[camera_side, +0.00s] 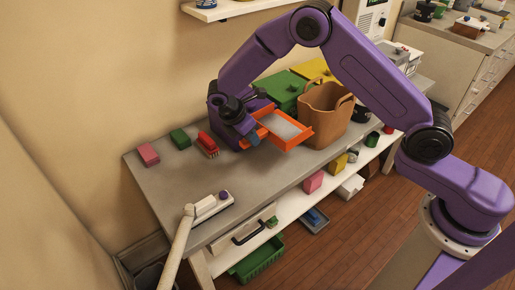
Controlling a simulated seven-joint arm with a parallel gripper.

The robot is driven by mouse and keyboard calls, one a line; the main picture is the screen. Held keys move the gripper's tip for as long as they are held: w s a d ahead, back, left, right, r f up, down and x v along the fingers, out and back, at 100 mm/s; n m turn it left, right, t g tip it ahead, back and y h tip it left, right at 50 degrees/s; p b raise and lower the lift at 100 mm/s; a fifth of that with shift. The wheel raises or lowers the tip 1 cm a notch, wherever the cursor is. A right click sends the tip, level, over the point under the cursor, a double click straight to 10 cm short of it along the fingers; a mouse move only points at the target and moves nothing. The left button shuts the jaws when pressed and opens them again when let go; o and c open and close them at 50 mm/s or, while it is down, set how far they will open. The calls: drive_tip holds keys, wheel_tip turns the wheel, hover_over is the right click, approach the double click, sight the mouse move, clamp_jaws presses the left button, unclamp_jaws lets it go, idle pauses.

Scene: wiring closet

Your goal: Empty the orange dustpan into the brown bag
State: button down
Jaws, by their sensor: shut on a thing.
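The orange dustpan (298,140) is held by my gripper (251,141) above the grey table, a little in front of the brown bag. It looks near level, and pale grey stuff (281,126) lies in its pan. My gripper is shut on the dustpan at its left end; the fingers and the handle are partly hidden. The brown bag (321,117) stands upright on the table just right of and behind the dustpan, with its mouth open and handles up. Its inside is mostly hidden. In this view the dustpan's right edge overlaps the bag's lower side; I cannot tell whether they touch.
A red brush (207,145), a green block (180,138) and a pink block (149,154) lie on the table's left. Green (280,87) and yellow (314,69) boxes stand behind the bag. A white jointed thing (207,208) is at the front edge. The table's middle front is clear.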

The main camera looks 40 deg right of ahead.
wheel_tip(320, 180, up, 16)
drive_tip(key=d, duration=1.9)
wheel_tip(320, 180, down, 5)
drive_tip(key=d+r+y, duration=1.1)
drive_tip(key=r+y, duration=0.1)
drive_tip(key=shift+w+r, duration=0.2)
drive_tip(key=shift+r, duration=0.05)
drive_tip(key=shift+a, duration=0.1)
idle(0.9)
drive_tip(key=w+a+f+m+g+h, duration=0.1)
drive_tip(key=w+a+f+m+h, duration=0.2)
drive_tip(key=a+f+h, duration=0.7)
drive_tip(key=shift+w+a+f+h, duration=0.4)
drive_tip(key=shift+w+f+h, duration=0.4)
drive_tip(key=shift+f, duration=0.7)
